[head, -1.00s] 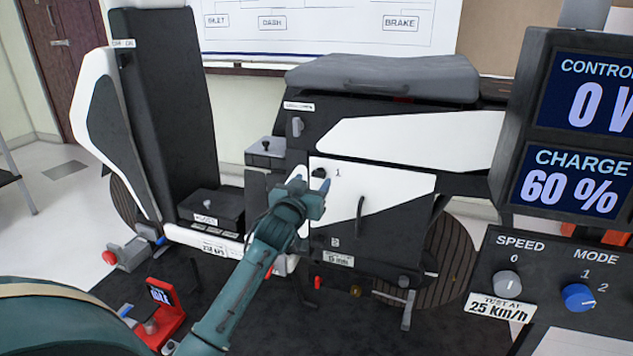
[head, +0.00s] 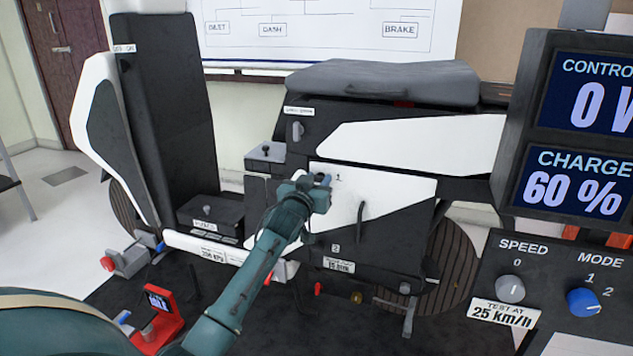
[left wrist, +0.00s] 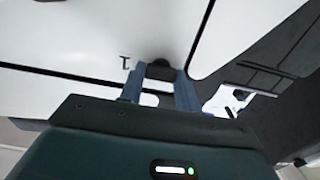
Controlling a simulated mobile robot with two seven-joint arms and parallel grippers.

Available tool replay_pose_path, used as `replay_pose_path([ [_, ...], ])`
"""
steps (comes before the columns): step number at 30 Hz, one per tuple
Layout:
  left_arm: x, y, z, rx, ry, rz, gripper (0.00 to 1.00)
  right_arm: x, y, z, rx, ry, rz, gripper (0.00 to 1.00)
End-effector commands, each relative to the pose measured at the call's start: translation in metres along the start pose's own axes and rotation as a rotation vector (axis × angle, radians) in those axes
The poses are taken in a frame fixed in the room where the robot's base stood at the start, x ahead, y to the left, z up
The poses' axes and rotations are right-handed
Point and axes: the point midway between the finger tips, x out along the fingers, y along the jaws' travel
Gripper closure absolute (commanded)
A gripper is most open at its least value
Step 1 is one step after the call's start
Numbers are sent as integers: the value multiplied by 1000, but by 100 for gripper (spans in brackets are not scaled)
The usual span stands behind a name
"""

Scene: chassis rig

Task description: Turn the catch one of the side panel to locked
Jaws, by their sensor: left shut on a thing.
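The white side panel (head: 385,195) of the scooter has a dark handle and the labels 1 and 2. Catch one is a small dark knob beside the label 1. In the left wrist view the catch (left wrist: 159,70) sits between the blue fingertips of my left gripper (left wrist: 160,78), which is shut on it. In the head view my left gripper (head: 322,182) is at the upper left corner of the panel and hides the catch. Which way the catch is turned cannot be told. My right gripper is not in view.
A monitor (head: 585,130) and a control box (head: 550,280) with SPEED and MODE knobs stand at the right. A red device (head: 158,318) is on the dark mat at the lower left. The grey seat (head: 385,82) is above the panel.

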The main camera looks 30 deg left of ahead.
Motion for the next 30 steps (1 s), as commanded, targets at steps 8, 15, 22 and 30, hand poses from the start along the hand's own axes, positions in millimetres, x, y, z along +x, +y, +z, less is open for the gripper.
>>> replay_pose_path([
  [8, 0, 0, 0, -1, 0, 0, 90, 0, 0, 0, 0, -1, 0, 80],
  [15, 0, 0, -2, -41, 0, 0, 90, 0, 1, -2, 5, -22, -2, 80],
  [22, 0, 0, -3, -173, -2, 0, 90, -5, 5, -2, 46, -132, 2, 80],
  [30, 0, -1, -4, -418, -1, -1, 90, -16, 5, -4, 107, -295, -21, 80],
])
